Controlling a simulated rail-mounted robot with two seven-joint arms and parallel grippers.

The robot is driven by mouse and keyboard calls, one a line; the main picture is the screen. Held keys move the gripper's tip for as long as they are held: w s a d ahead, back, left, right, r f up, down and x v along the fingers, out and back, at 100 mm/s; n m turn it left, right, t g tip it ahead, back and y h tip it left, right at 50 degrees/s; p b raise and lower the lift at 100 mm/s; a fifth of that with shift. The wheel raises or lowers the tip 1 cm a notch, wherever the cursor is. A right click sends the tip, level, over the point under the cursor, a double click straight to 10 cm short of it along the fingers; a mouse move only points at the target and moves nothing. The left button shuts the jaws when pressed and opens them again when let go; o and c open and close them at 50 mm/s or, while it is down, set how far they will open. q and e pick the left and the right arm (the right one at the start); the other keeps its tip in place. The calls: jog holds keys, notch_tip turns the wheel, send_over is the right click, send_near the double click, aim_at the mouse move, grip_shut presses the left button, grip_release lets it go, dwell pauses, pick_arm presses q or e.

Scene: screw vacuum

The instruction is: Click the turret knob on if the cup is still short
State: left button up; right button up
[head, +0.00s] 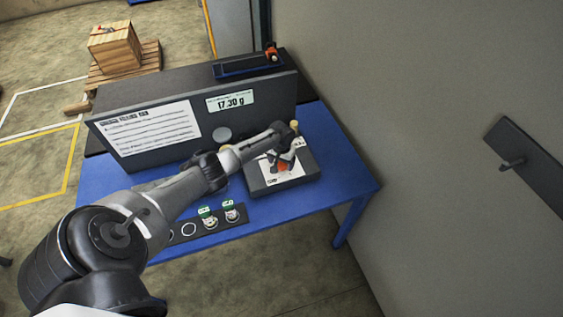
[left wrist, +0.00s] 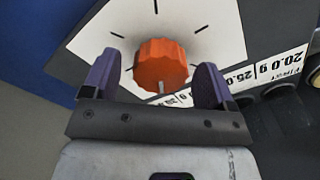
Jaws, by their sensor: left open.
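The orange turret knob (head: 283,167) sits on a white dial plate on the dark box at the table's right. It shows large in the left wrist view (left wrist: 160,65), with tick marks around it and labels reading 20.0 g and 25.0 g beside it. My left gripper (head: 284,158) is over the knob, open. In the left wrist view its purple fingers (left wrist: 157,78) stand one on each side of the knob, with gaps showing. The display (head: 230,101) seems to read 17.30 g. Two small vials or cups with green labels (head: 231,211) stand in a dark rack. My right gripper is out of view.
A dark upright panel (head: 270,95) with a white text sheet (head: 150,127) stands behind the box on the blue table (head: 345,185). A grey wall rises to the right. A wooden crate (head: 115,48) sits on a pallet far left.

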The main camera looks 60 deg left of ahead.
pick_arm(q)
jog(key=shift+r, duration=0.45)
notch_tip(320, 180, up, 13)
jog(key=p, duration=0.2)
jog(key=shift+f, duration=0.1)
dwell(0.7)
